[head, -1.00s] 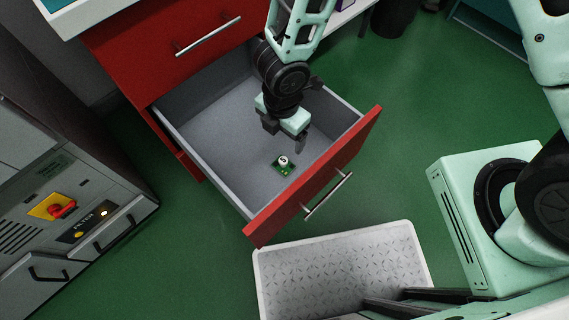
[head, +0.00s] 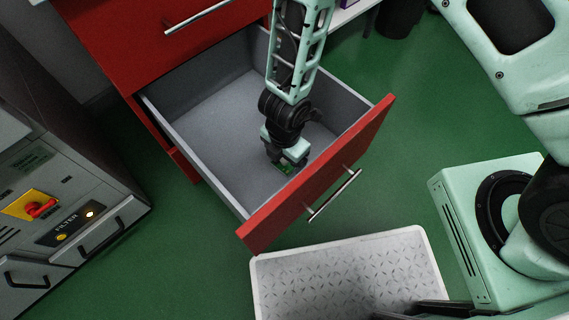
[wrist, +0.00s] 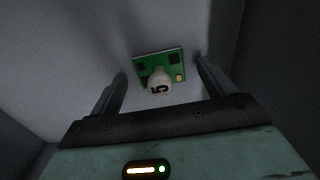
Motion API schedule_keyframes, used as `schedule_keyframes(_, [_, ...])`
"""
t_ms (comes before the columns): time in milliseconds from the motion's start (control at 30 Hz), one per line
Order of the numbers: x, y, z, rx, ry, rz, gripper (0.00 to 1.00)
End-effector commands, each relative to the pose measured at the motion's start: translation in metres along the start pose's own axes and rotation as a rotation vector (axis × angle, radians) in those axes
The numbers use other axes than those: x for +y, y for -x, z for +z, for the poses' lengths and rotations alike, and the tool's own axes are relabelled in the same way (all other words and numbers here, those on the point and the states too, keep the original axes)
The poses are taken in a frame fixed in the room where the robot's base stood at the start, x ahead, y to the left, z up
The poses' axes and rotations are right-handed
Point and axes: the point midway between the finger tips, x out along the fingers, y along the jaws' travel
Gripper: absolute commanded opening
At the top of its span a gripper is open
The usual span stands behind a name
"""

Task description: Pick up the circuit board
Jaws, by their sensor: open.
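The circuit board (wrist: 176,62) is a small green board with dark chips and a white round knob marked 5. It lies on the grey floor of the open red drawer (head: 318,178). In the head view the board (head: 284,168) is mostly hidden under my gripper (head: 289,164). In the wrist view my gripper (wrist: 157,85) is open, with one finger on each side of the board and knob. The fingers do not appear to touch it.
Grey drawer walls (head: 195,165) surround my gripper, with the red front and its handle (head: 335,196) close by. A white-rimmed textured tray (head: 345,285) lies in front of the drawer. A grey cabinet (head: 65,200) stands at left.

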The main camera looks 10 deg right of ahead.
Motion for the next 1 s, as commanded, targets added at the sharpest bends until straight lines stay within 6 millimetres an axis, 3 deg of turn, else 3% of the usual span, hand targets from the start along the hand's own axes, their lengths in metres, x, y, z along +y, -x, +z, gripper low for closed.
schedule_keyframes(267, [0.0,-0.004,0.0,0.0,0.0,0.0,0.82])
schedule_keyframes(467, [0.0,-0.004,0.0,0.0,0.0,0.0,0.33])
schedule_keyframes(767, [0.0,-0.001,0.0,0.0,0.0,0.001,0.33])
schedule_keyframes(1000, [0.001,0.038,0.0,0.0,-0.001,0.003,0.33])
